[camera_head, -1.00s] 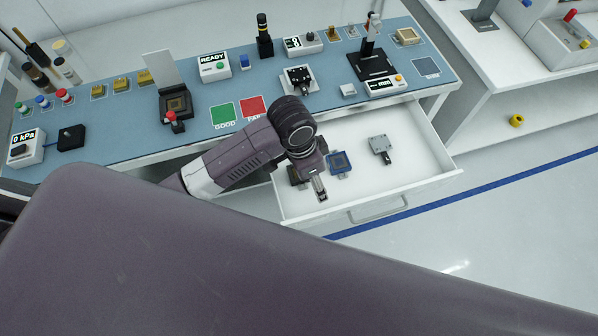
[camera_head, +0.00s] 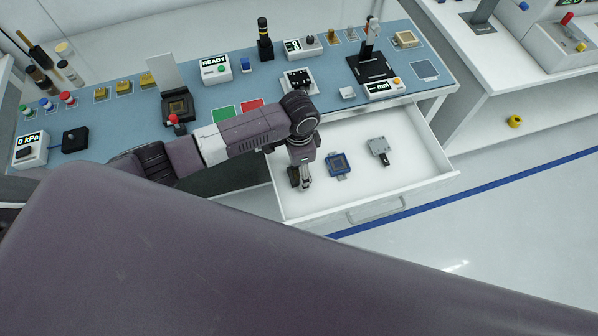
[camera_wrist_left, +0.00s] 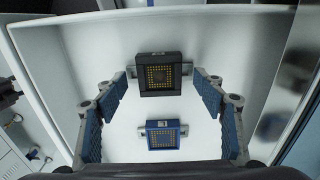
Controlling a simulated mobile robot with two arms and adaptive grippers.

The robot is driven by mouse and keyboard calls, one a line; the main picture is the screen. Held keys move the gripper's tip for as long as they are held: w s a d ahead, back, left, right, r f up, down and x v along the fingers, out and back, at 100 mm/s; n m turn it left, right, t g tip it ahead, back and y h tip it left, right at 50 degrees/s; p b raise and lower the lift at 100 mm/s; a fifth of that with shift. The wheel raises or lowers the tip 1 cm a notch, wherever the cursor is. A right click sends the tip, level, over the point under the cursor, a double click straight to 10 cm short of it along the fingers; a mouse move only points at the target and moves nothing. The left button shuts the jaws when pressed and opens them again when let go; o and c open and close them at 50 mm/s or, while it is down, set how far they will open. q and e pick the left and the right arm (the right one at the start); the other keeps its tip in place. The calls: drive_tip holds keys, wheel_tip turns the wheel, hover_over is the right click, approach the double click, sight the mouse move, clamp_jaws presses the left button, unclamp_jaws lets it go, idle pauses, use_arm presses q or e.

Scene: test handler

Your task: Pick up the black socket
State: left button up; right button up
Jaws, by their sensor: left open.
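The black socket (camera_wrist_left: 160,74), square with a grid of gold contacts, lies in the white open drawer (camera_head: 410,180). In the head view the black socket (camera_head: 294,177) is mostly hidden behind my left gripper (camera_head: 304,184). In the left wrist view my left gripper (camera_wrist_left: 162,88) is open, with its blue-padded fingers spread on either side of the black socket and clear gaps between; nothing is held. The right gripper is not in view.
A blue socket (camera_head: 338,164) lies beside the black one; it also shows in the left wrist view (camera_wrist_left: 162,134). A grey socket-like part (camera_head: 378,147) lies further right in the drawer. The drawer walls surround them. The bench (camera_head: 220,88) behind holds several devices.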

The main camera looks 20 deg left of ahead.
use_arm(q)
drive_tip(key=shift+f, duration=0.6)
drive_tip(key=c, duration=1.2)
drive_tip(key=shift+c, duration=0.6)
drive_tip(key=shift+r, duration=0.2)
